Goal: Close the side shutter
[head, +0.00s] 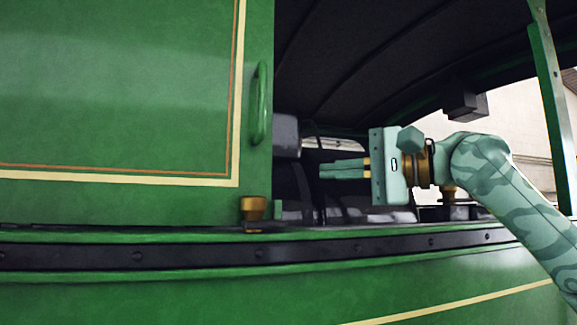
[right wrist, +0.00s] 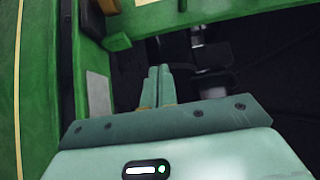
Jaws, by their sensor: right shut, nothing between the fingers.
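The side shutter (head: 120,95) is a large green panel with cream and orange lining on the left of the head view. A vertical green handle (head: 258,103) is near its right edge. The opening to the right of the shutter is uncovered and shows the dark interior. My right gripper (head: 322,170) is in front of this opening, pointing left, with its fingers together and empty. It is lower than the handle, to its right and apart from it. The fingers also show in the right wrist view (right wrist: 157,72). My left gripper is out of view.
A dark riveted rail (head: 140,256) runs below the opening, with a brass fitting (head: 254,208) under the shutter's right corner. A green post (head: 551,110) stands at the right. A dark block (head: 464,105) hangs near the roof edge.

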